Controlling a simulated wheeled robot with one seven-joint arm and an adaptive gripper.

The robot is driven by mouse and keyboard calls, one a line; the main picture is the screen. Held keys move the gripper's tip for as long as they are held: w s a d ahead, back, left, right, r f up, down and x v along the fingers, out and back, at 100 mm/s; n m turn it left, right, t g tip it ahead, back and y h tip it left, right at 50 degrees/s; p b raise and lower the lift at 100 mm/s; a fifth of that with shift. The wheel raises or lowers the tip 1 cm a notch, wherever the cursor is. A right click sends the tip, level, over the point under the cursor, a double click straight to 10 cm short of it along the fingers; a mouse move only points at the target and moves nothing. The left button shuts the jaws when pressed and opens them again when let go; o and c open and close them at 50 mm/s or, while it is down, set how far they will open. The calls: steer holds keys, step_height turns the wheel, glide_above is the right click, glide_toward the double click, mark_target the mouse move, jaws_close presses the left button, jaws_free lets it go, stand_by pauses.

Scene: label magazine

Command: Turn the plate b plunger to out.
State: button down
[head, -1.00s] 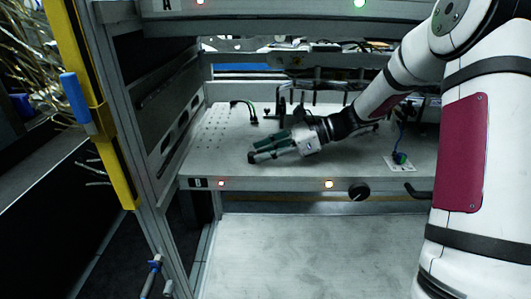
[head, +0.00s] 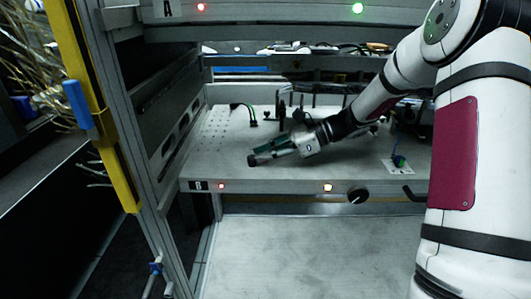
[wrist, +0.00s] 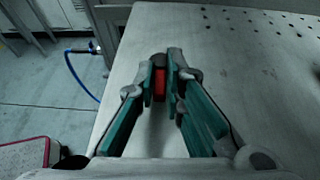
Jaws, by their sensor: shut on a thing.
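Plate b seems to be the lower pale shelf plate (head: 215,163), with a dark label tag (head: 199,186) on its front edge; the tag's letter is too small to read. My gripper (head: 257,159) is low over the left front part of this plate. In the wrist view my gripper (wrist: 159,88) is shut on a small red and black knob (wrist: 160,79), apparently the plunger. The knob stands between the two fingertips, and its lower part is hidden. In the head view the knob is only a dark spot at the fingertips.
The upper shelf (head: 270,30) hangs above. A grey frame post (head: 130,130) is at left.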

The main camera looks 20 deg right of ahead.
steer(key=shift+w+r+p, duration=0.1)
steer(key=shift+w+p, duration=0.05)
steer(key=shift+p, duration=0.25)
steer(key=n+g+p, duration=0.1)
steer(key=w+n+g+p, duration=0.1)
steer(key=n+g, duration=0.1)
steer(key=shift+y+p, duration=0.3)
steer(key=shift+p, duration=0.1)
steer(key=n+g, duration=0.2)
steer(key=shift+w+g, duration=0.3)
steer(key=shift+g, duration=0.1)
steer(key=shift+w+a+n+g+h, duration=0.15)
steer(key=shift+n+g+h, duration=0.25)
steer(key=shift+n+g, duration=0.7)
steer(key=shift+w, duration=0.1)
steer(key=c, duration=1.7)
jaws_free()
